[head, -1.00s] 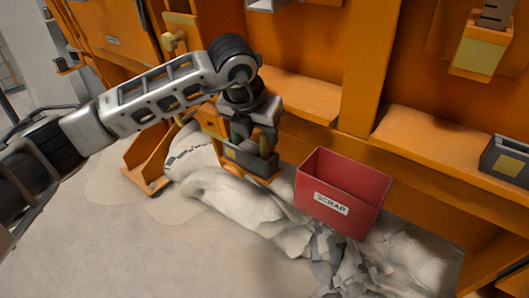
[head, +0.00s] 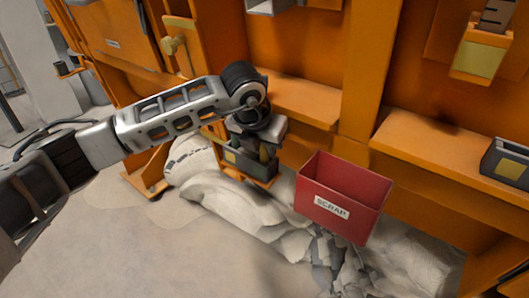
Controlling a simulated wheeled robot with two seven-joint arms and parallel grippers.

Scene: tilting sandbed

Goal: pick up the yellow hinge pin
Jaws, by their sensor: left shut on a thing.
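My left gripper (head: 257,148) points down in front of the orange frame, left of the red bin. It is shut on a small dull-yellow piece (head: 265,153), which I take to be the yellow hinge pin. The fingers and shadow hide most of it. The piece shows just above a dark tray with a yellow label (head: 238,162), and I cannot tell whether it touches the tray. My right gripper is out of view.
A red scrap bin (head: 332,208) stands right of the gripper, above pale rubble. Another dark tray (head: 505,163) sits on the right ledge. A yellow knob-like part (head: 175,46) sticks out at upper left. The grey floor at lower left is clear.

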